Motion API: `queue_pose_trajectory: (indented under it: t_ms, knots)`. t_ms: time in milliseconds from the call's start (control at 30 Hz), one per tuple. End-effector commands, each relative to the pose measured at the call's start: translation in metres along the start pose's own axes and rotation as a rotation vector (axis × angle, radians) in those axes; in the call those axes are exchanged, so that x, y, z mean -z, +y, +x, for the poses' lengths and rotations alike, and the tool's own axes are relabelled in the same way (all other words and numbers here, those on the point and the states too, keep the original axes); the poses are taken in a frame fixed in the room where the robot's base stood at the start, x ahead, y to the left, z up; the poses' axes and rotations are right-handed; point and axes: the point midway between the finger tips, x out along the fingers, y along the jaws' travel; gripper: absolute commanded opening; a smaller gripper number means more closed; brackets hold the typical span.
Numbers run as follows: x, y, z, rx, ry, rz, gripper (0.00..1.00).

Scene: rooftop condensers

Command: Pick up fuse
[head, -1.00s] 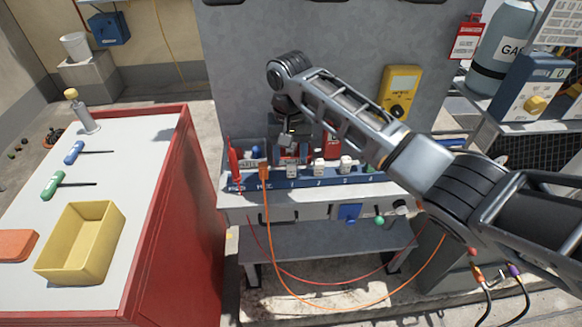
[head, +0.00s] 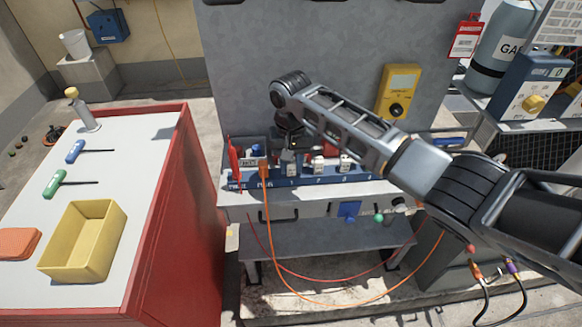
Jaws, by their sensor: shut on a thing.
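Small white fuses stand in a row on a blue numbered rack on the bench. My gripper (head: 291,155) is lowered over the leftmost fuse (head: 290,169), its jaws shut on it. The gripper's dark body hides the fuse's upper part. The fuse appears to be still at its place in the rack (head: 300,183). A second fuse (head: 318,164) and a third fuse (head: 344,163) stand to the right.
An orange-plugged lead (head: 265,172) and a red probe (head: 234,158) stand left of the fuses. A yellow meter (head: 398,90) hangs on the grey panel behind. A red cabinet with a yellow tray (head: 110,235) and screwdrivers is at the left.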

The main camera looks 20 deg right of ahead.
Motion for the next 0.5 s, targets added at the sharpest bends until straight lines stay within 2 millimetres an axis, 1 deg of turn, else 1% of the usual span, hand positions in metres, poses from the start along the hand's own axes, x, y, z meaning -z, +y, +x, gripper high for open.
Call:
queue_pose_trajectory:
  t_ms: [33,133,167,500]
  knots:
    - [0.0,0.0,-0.0001,0.0,0.0,0.0,0.1]
    - [0.0,0.0,-0.0001,0.0,0.0,0.0,0.01]
    - [0.0,-0.0001,-0.0001,0.0,0.0,0.0,0.0]
    - [0.0003,-0.0004,-0.0024,0.001,0.001,0.0,0.0]
